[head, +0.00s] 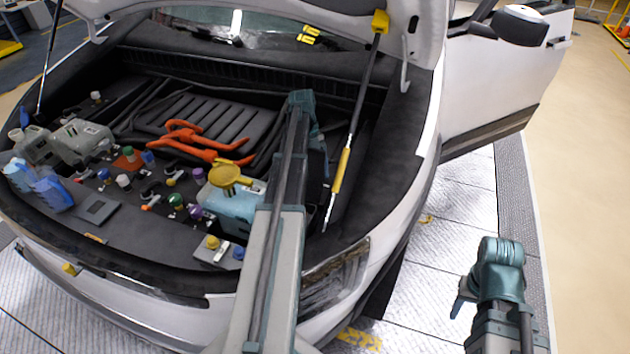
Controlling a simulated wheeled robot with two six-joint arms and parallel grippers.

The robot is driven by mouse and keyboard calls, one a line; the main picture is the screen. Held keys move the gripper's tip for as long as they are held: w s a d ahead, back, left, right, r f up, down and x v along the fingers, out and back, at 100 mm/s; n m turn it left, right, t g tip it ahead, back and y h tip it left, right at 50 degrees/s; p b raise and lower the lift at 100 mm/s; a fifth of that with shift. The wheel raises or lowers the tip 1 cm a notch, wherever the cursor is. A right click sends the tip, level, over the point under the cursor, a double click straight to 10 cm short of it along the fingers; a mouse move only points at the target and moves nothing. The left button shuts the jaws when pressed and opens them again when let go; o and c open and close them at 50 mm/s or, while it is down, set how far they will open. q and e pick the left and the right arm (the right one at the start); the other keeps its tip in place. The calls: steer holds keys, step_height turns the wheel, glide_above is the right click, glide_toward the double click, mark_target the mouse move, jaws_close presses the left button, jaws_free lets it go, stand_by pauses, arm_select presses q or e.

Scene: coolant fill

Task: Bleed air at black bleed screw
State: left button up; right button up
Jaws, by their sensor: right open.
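I cannot single out the black bleed screw in the head view; several small caps and fittings stand crowded in the open engine bay, and my arm covers part of it. A pale blue coolant reservoir (232,207) with a yellow cap (230,176) sits just left of that arm. My left arm rises through the middle of the picture over the bay, and its gripper does not show. My right gripper (461,303) is at the lower right, outside the car and well away from the bay. It is open, small in view and partly hidden by its own wrist.
Orange-red cable (200,142) lies on the ribbed engine cover. Blue bottles (50,190) stand at the bay's left. A hood strut (352,140) with a yellow sleeve crosses the bay's right side. The car door (510,75) stands open.

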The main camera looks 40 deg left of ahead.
arm_select(q)
steer(key=shift+f, duration=0.1)
jaws_close()
stand_by(0.4)
steer(key=shift+n, duration=0.3)
steer(key=shift+s+n+t, duration=0.1)
steer(key=shift+n+t, duration=0.45)
steer(key=shift+n, duration=0.75)
steer(key=shift+s+n+t, duration=0.1)
steer(key=shift+n+t, duration=0.45)
steer(key=shift+n, duration=0.75)
steer(key=shift+h, duration=0.3)
jaws_free()
